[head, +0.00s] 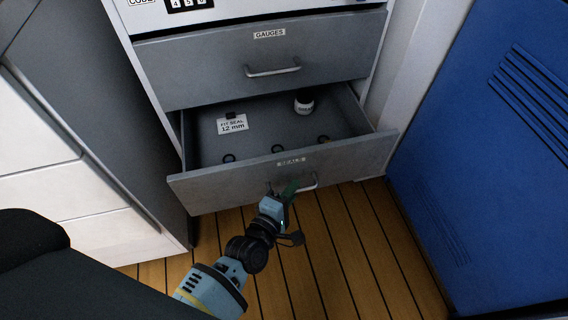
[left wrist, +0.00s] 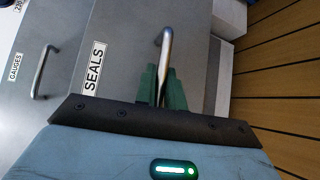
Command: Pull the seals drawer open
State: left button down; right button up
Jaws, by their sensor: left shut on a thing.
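The grey seals drawer (head: 240,183) is pulled out below the gauges drawer in the head view, and its inside shows. Its label also shows in the left wrist view (left wrist: 94,69). My left gripper (head: 283,189) is at the drawer front, with its green fingers (left wrist: 160,85) shut on the seals drawer's metal handle (left wrist: 166,45). Inside the drawer are a card reading "FIT SEAL 12 mm" (head: 233,125), a small jar with a dark lid (head: 304,103) and several small dark rings (head: 277,149). My right gripper is in neither view.
The gauges drawer (head: 200,67) above is shut, with its own handle (head: 272,71). A blue locker (head: 480,180) stands at the right and a white drawer unit (head: 50,150) at the left. The wooden floor (head: 350,240) before the drawer is clear.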

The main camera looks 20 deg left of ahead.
pick_arm(q)
jog(key=s+d, duration=0.1)
jog(key=s, duration=0.1)
jog(key=s+d+p, duration=0.1)
jog(key=s, duration=0.1)
jog(key=shift+d, duration=0.3)
jog(key=c, duration=1.5)
grip_release()
